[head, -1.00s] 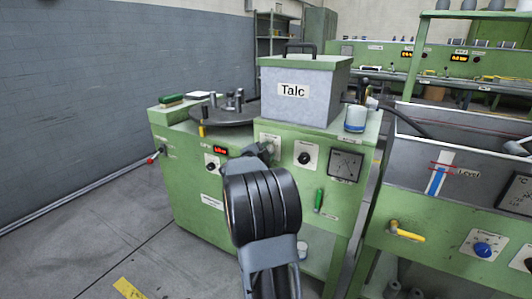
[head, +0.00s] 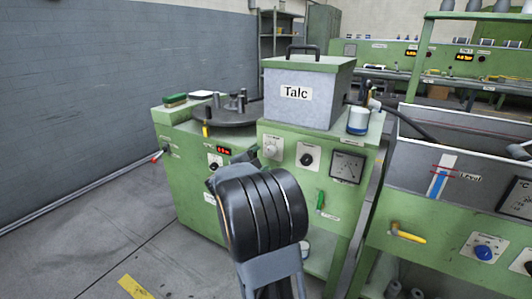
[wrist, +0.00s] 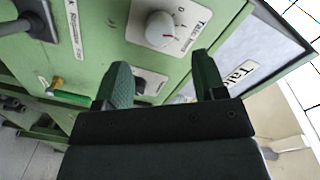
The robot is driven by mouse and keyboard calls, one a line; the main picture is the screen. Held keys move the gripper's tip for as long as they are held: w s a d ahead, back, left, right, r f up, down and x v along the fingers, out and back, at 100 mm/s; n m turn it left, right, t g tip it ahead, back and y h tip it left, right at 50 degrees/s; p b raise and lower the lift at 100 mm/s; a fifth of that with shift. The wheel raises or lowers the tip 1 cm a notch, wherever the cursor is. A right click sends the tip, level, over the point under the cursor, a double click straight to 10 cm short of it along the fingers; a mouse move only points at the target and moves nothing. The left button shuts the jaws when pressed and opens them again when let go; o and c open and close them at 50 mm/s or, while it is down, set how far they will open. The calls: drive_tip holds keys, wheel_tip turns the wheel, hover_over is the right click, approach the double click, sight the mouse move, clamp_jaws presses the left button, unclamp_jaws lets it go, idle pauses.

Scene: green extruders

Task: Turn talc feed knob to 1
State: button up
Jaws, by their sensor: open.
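In the head view my arm hides most of the gripper. The knob's exact setting is too small to read.
A black knob (head: 307,158) sits right of the talc feed knob, with a dial gauge (head: 347,167) beside it and a green lever (head: 320,200) below. The Talc box (head: 310,100) stands above. Another machine with a yellow handle (head: 408,236) is at right. Floor at left is clear.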

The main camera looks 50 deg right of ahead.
drive_tip(key=s+a+p, duration=0.1)
drive_tip(key=a, duration=0.6)
drive_tip(key=shift+s, duration=0.25)
drive_tip(key=shift+r, duration=0.1)
drive_tip(key=w+a+r+n+t+y+p, duration=0.3)
drive_tip(key=a+r+n+t+y+p, duration=0.25)
drive_tip(key=a+r+n+p, duration=0.2)
drive_tip(key=w+a+r+n+t+y+p, duration=0.3)
drive_tip(key=a+r+n+t+y+p, duration=0.3)
drive_tip(key=a+r+p, duration=0.25)
drive_tip(key=s+a+r+n+g+y+p, duration=0.4)
drive_tip(key=a+n+y+p, duration=0.2)
drive_tip(key=a+n, duration=0.15)
drive_tip(key=s+a+r+n+g+p, duration=0.1)
drive_tip(key=s+n+g+p, duration=0.2)
drive_tip(key=s, duration=0.5)
drive_tip(key=s+a+r+n+g+p, duration=0.1)
drive_tip(key=s+a+n+g+p, duration=0.1)
drive_tip(key=s+p, duration=0.4)
drive_tip(key=shift+s+r+n+g, duration=0.35)
drive_tip(key=shift+s+n+g, duration=0.45)
drive_tip(key=shift+s+g, duration=0.3)
